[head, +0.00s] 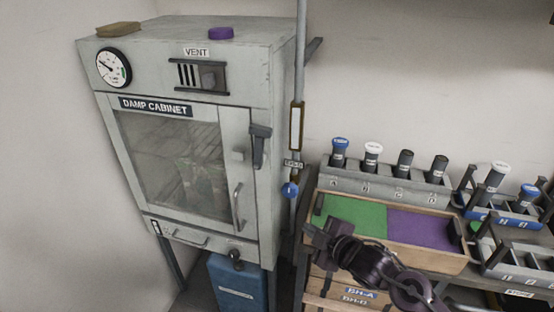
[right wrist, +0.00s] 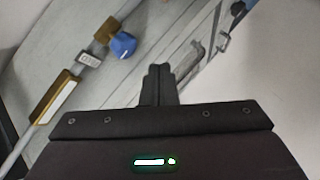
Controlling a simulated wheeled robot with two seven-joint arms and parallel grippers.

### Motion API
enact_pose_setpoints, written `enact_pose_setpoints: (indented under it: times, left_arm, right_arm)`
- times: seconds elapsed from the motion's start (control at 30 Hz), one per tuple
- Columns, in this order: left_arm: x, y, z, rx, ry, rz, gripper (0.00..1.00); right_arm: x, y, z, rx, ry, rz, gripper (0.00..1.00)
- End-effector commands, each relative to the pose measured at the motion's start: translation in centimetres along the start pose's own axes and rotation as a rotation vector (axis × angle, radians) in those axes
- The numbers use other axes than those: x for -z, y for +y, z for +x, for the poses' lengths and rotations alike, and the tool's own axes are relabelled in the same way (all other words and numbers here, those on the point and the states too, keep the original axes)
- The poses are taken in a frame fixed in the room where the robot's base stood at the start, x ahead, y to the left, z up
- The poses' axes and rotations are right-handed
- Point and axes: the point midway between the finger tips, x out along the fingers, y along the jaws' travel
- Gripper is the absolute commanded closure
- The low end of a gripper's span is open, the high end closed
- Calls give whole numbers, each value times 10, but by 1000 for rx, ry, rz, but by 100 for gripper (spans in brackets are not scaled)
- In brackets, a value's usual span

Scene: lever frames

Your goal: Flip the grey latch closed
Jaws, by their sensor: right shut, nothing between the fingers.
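The grey latch (head: 259,146) is a dark grey lever on the right front edge of the damp cabinet (head: 273,180), upright with its wider end at the top. A small light grey block (head: 238,156) sits on the door just left of it. The glazed door (head: 175,160) looks shut. My right gripper (head: 315,232) is low and to the right of the latch, well apart from it, in front of the wooden tray's left end. Its fingers (right wrist: 158,82) are together and empty in the right wrist view. My left gripper is not in view.
A vertical pipe (head: 300,60) with a blue knob (head: 290,190) runs beside the cabinet; the knob also shows in the wrist view (right wrist: 123,45). A door handle (head: 238,207) projects below the latch. The wooden tray (head: 440,259) and bottle rack (head: 385,187) stand right.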

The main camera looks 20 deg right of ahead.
Motion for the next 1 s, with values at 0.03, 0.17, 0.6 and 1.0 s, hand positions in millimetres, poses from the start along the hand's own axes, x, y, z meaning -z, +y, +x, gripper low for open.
enact_pose_setpoints:
  times: [0.03,0.17,0.6,1.0]
  left_arm:
    - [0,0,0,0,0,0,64]
    - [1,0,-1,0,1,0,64]
    - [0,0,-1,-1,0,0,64]
    - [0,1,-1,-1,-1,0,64]
  right_arm:
    - [4,16,3,-21,69,-81,100]
    - [20,51,4,-69,266,-272,100]
    - [49,146,-50,-200,788,-684,100]
    - [53,160,-66,-226,871,-730,100]
